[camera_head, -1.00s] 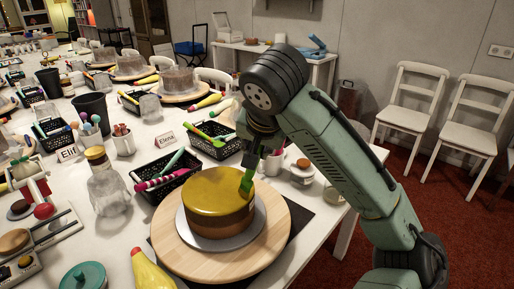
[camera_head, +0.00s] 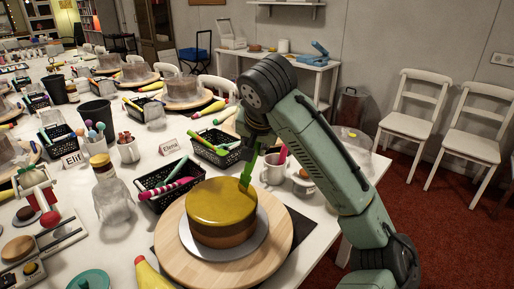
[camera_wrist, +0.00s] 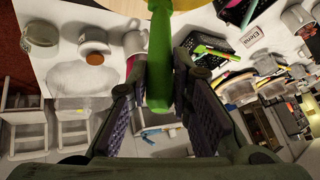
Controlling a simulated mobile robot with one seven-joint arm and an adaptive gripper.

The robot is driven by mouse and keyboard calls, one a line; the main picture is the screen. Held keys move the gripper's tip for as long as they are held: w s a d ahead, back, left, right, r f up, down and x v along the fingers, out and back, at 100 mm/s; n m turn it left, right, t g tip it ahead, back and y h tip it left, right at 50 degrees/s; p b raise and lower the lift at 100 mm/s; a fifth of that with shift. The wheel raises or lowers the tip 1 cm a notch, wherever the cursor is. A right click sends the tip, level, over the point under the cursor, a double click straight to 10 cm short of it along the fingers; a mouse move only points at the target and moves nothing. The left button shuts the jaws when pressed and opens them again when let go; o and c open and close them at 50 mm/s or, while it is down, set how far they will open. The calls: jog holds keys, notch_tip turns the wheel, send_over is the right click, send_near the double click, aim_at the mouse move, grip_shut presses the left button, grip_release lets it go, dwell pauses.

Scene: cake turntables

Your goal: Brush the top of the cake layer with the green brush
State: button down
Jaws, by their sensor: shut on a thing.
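The cake layer (camera_head: 222,224) is round, with a glossy yellow-brown top and brown sides. It sits on a white board (camera_head: 261,240) on a wooden turntable (camera_head: 178,262). My gripper (camera_head: 254,148) is shut on the green brush (camera_head: 247,172) and holds it bristles down at the cake's back right edge. The brush tip appears to be at or just above the top; I cannot tell whether it touches. In the wrist view, the green brush (camera_wrist: 160,60) stands between the fingers, and a sliver of the cake top (camera_wrist: 190,3) shows at the upper edge.
A black basket (camera_head: 160,201) with pink and teal tools stands behind left of the cake. White mugs (camera_head: 272,169) stand behind right. A glass jar (camera_head: 113,197) is at left and a yellow piping bag (camera_head: 150,275) in front. White chairs stand beyond the table.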

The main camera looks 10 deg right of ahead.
jog(key=shift+w, duration=0.25)
jog(key=w+p, duration=0.1)
jog(key=w, duration=0.2)
dwell(0.4)
notch_tip(320, 180, up, 7)
jog(key=shift+p, duration=0.4)
jog(key=shift+f, duration=0.1)
dwell(1.8)
